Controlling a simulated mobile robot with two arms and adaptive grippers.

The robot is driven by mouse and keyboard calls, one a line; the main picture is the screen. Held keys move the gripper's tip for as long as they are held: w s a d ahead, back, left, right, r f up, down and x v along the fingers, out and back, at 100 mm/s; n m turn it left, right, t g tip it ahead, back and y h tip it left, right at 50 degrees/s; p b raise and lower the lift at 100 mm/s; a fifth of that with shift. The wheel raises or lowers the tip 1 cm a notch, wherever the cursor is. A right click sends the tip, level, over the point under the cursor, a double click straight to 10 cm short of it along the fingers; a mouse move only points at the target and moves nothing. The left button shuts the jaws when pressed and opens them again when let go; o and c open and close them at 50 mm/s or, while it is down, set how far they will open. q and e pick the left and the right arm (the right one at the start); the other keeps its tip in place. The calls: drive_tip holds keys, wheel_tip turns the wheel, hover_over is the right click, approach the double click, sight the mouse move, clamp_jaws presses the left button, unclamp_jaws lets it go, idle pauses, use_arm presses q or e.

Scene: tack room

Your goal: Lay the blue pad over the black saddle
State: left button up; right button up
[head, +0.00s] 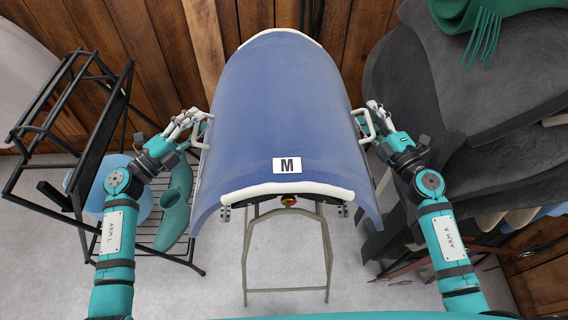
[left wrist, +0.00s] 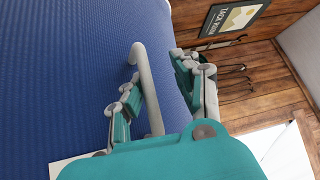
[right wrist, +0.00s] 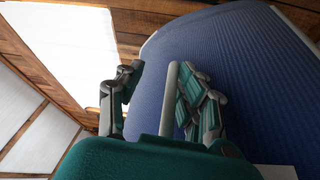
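The blue pad (head: 280,110) is a large arched sheet with pale front and rear edges and an "M" label (head: 287,166). It lies arched over a stand (head: 327,250) with grey legs. A pale loop handle sits at each side. My left gripper (head: 200,122) is open around the left handle (left wrist: 148,95), with gaps between fingers and bar. My right gripper (head: 370,122) is open, with the right handle (right wrist: 169,95) between its fingers.
A black metal rack (head: 60,130) stands at left, with a light blue bucket (head: 92,196) and a teal curved object (head: 174,208) near it. Green fringed cloth (head: 490,15) lies on the dark pile. A wooden wall (head: 160,45) is behind. Grey floor shows in front.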

use_arm(q)
drive_tip(key=o, duration=0.8)
drive_tip(key=shift+r, duration=0.1)
use_arm(e)
drive_tip(key=shift+a+r, duration=0.1)
use_arm(q)
drive_tip(key=shift+o, duration=0.2)
drive_tip(key=v, duration=1.2)
use_arm(e)
drive_tip(key=shift+o, duration=0.2)
drive_tip(key=o, duration=0.8)
drive_tip(key=shift+s, duration=0.15)
